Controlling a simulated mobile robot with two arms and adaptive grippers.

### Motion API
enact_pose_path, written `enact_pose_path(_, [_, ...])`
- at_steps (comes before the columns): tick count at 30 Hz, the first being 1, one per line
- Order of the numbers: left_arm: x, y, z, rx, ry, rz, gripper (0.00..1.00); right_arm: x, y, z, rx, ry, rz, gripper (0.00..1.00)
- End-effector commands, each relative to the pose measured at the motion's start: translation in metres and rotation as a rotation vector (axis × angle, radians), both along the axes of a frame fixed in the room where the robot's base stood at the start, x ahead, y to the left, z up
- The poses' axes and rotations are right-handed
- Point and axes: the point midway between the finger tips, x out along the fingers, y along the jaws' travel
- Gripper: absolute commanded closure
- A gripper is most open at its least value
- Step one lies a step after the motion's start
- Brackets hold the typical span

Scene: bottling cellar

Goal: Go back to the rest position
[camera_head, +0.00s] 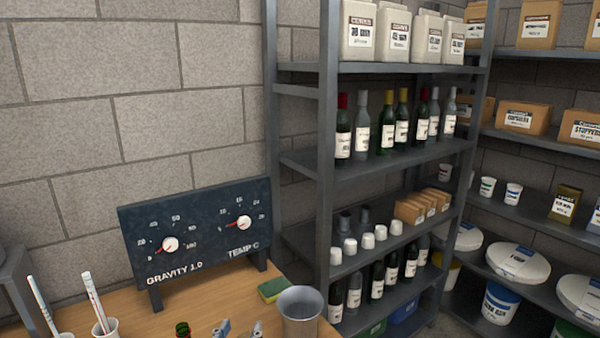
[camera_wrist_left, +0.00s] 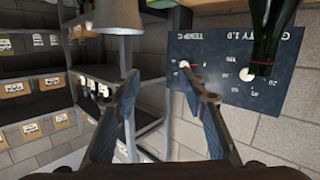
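My left gripper (camera_head: 240,331) shows only as two grey fingertips at the bottom edge of the head view. In the left wrist view the left gripper (camera_wrist_left: 158,78) is open, with its two fingers well apart and nothing between them. The left wrist picture is upside down. My right gripper is in neither view.
A metal cup (camera_head: 300,312) stands right of the fingertips, with a sponge (camera_head: 273,289) behind it. A green bottle neck (camera_head: 183,329) is to their left. The gauge panel (camera_head: 195,228) stands behind on the wooden table (camera_head: 215,300). Bottle shelves (camera_head: 410,153) are at right.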

Motion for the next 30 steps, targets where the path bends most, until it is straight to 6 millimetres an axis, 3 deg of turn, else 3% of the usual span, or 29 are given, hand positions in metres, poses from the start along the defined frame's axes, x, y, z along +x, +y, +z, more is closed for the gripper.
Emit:
enact_pose_path(1, [-0.017,0.017,-0.034,0.023,0.116,0.036,0.61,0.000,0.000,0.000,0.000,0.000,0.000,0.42])
enact_pose_path(3, [-0.044,0.037,-0.075,0.064,0.273,0.066,0.61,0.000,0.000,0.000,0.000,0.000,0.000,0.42])
enact_pose_path(6, [-0.089,0.058,-0.126,0.118,0.483,0.078,0.61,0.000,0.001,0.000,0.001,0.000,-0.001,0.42])
enact_pose_path(9, [-0.134,0.071,-0.161,0.160,0.654,0.061,0.61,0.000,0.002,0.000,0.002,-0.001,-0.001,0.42])
enact_pose_path(15, [-0.212,0.083,-0.202,0.216,0.912,-0.005,0.61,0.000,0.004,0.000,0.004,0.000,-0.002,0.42])
enact_pose_path(20, [-0.270,0.088,-0.219,0.245,1.081,-0.076,0.61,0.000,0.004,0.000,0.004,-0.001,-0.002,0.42])
enact_pose_path(30, [-0.252,0.084,-0.320,0.251,1.116,-0.083,0.61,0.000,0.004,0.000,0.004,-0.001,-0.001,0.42])
